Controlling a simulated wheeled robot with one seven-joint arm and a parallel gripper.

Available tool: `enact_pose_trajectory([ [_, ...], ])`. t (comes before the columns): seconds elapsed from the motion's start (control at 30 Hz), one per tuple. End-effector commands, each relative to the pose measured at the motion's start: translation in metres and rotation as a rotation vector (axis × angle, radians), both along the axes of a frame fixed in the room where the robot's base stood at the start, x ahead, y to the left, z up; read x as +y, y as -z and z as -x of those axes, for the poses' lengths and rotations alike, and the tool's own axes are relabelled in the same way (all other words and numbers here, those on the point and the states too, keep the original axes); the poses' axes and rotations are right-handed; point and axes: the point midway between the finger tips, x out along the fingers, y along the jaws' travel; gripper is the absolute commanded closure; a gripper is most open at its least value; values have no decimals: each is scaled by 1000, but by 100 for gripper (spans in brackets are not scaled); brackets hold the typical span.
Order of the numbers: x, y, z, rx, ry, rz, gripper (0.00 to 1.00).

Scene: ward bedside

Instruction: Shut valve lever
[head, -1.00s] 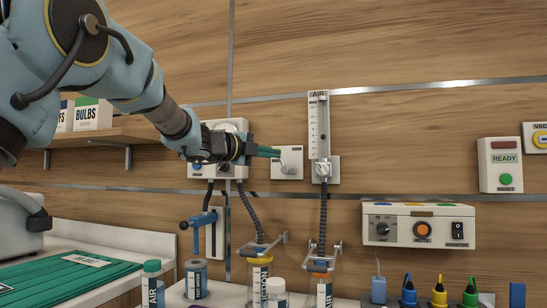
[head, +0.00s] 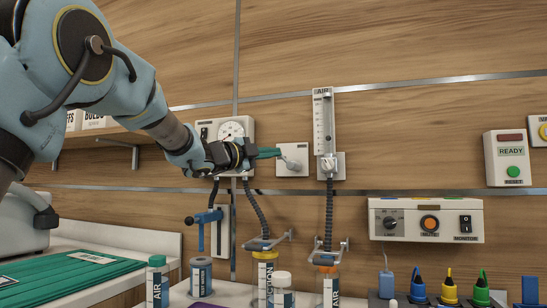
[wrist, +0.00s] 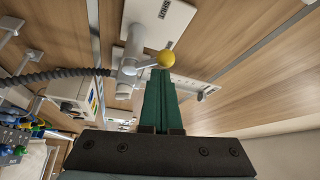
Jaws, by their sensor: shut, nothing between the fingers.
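The valve is a grey body on a small pale wall plate (head: 299,170) left of the AIR flowmeter. In the wrist view its plate (wrist: 165,17) carries the word SHUT. A lever with a yellow ball knob (wrist: 166,58) sticks out of the valve body (wrist: 130,62). The knob does not show in the head view. My gripper (head: 281,152) is shut and empty, reaching from the left to the plate's left part. In the wrist view its green fingertips (wrist: 163,72) lie just short of the knob; I cannot tell whether they touch.
The AIR flowmeter (head: 323,122) stands right of the valve. A gauge box (head: 205,128) is behind my gripper. Hoses hang to jars below. A monitor box (head: 425,219) is lower right, with several coloured-top bottles below it. The wall above is clear.

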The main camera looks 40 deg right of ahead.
Motion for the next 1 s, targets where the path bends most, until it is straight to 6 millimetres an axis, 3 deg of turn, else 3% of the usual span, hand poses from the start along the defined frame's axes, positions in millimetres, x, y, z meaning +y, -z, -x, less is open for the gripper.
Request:
enact_pose_trajectory([
  [1.0, 5, 19, -8, 301, -2, 193, 100],
])
